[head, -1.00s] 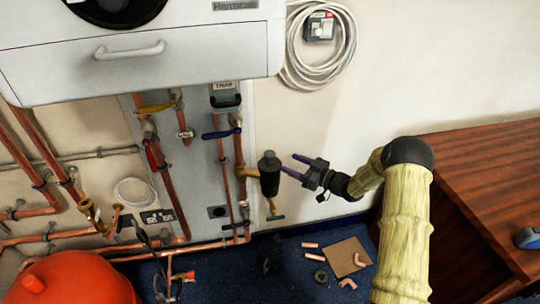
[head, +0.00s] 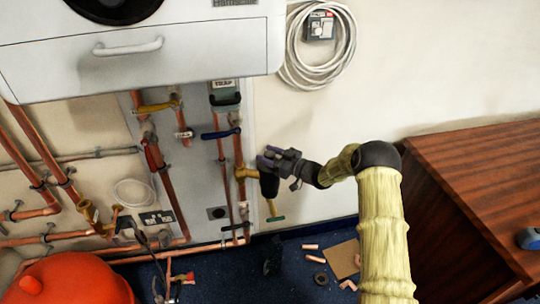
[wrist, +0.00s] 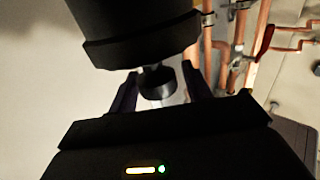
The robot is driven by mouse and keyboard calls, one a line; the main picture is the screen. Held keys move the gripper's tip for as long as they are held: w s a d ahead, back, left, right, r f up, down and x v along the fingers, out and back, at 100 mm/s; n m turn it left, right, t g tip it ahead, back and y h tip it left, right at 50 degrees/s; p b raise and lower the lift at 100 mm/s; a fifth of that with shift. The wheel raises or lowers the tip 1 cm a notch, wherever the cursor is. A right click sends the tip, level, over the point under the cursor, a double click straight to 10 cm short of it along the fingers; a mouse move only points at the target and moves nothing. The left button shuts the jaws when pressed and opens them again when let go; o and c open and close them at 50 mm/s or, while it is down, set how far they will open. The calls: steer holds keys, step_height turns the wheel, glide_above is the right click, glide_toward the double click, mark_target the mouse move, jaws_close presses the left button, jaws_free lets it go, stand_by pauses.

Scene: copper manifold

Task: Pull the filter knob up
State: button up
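The filter is a black cylinder (head: 269,185) on the copper pipework, with a brass fitting at its left side. In the wrist view its dark body (wrist: 135,30) fills the upper part, and the small round black knob (wrist: 156,84) sits at its end. My gripper (head: 270,159) is at the top of the filter and hides the knob in the head view. In the wrist view my gripper's two fingers (wrist: 163,92) stand on either side of the knob, with gaps visible beside it. The gripper looks open and not closed on the knob.
A blue-handled valve (head: 221,133) and copper pipes lie just left of the filter. A white boiler casing (head: 150,55) hangs above. A wooden desk (head: 480,180) stands at the right. Pipe offcuts and a board (head: 345,258) lie on the blue floor.

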mark_target(270, 153)
jaws_close()
step_height(270, 153, up, 8)
steer(key=p, duration=0.4)
steer(key=shift+w+d, duration=0.1)
steer(key=shift+d, duration=0.05)
steer(key=shift+o, duration=1.6)
jaws_free()
steer(key=v, duration=1.7)
steer(key=shift+d+p, duration=0.15)
steer(key=shift+p, duration=0.25)
steer(key=shift+r, duration=0.1)
